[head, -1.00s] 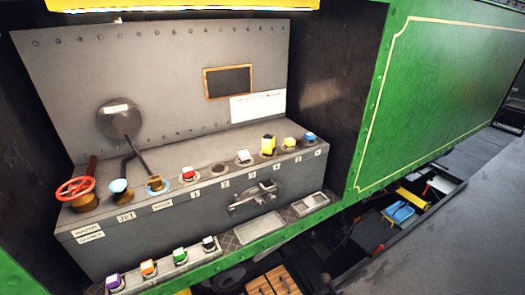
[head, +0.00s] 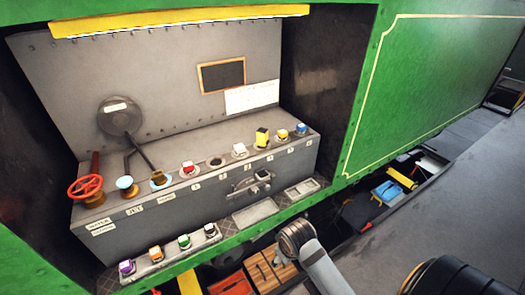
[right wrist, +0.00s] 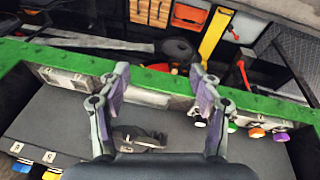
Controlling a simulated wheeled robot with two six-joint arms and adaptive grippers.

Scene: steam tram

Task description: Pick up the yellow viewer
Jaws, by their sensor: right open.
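My right gripper (right wrist: 158,82) is open and empty over the console's front, near the latch (right wrist: 138,137). In the head view only my right arm shows, below the console. My left gripper is out of view.
A red valve wheel (head: 86,187), levers and several coloured pieces line the console top. A row of coloured knobs (head: 170,250) sits on the ledge below. A green edge (right wrist: 160,83) runs along the front. Wooden crates (head: 270,270) and a tool tray (head: 395,190) lie lower.

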